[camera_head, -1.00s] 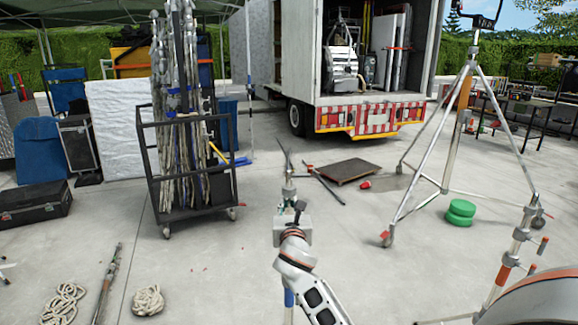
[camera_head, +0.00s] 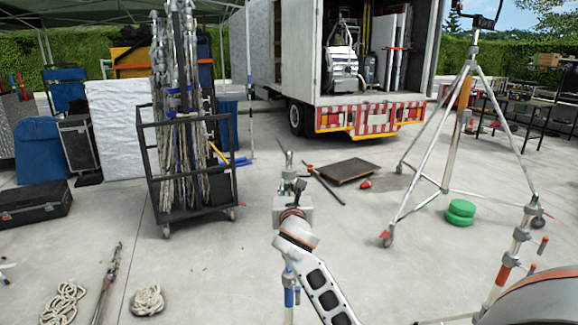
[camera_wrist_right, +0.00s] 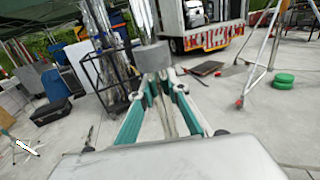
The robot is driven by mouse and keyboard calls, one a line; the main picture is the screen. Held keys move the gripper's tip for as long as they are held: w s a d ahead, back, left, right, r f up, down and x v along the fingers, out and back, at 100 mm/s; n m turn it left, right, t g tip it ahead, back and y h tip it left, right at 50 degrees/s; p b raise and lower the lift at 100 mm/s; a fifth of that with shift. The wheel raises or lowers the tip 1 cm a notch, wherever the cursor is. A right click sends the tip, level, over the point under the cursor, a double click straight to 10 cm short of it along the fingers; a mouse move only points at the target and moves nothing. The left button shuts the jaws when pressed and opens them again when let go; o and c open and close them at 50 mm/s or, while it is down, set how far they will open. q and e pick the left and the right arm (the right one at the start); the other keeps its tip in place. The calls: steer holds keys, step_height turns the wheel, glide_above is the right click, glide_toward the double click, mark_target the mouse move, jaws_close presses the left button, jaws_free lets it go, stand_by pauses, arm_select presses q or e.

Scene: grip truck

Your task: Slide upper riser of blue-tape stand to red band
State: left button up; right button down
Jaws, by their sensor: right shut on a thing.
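The blue-tape stand shows in the head view as a thin metal pole with blue tape (camera_head: 289,296) below my right arm. The top of its riser (camera_head: 285,158) sticks up beyond my right gripper (camera_head: 291,186). In the wrist view my right gripper (camera_wrist_right: 160,84) has its teal fingers closed on the upright riser, just under a grey collar (camera_wrist_right: 152,57). My right wrist and arm hide the middle of the stand in the head view. I cannot make out a red band on this stand. My left gripper is out of view.
A black cart of stands (camera_head: 190,180) is at the left. A large tripod stand (camera_head: 440,150) and green discs (camera_head: 460,212) are at the right. Another stand with an orange-red band (camera_head: 503,275) is near front right. Rope coils (camera_head: 147,300) lie front left.

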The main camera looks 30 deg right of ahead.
mark_target(289, 167)
steer(key=shift+r, duration=3.65)
steer(key=c, duration=1.7)
jaws_free()
steer(key=shift+o, duration=0.4)
steer(key=shift+s+f, duration=0.1)
steer(key=shift+f, duration=0.1)
steer(key=shift+s+a, duration=0.3)
steer(key=shift+s, duration=0.15)
steer(key=v, duration=1)
steer(key=shift+s+a, duration=0.2)
steer(key=shift+s, duration=0.15)
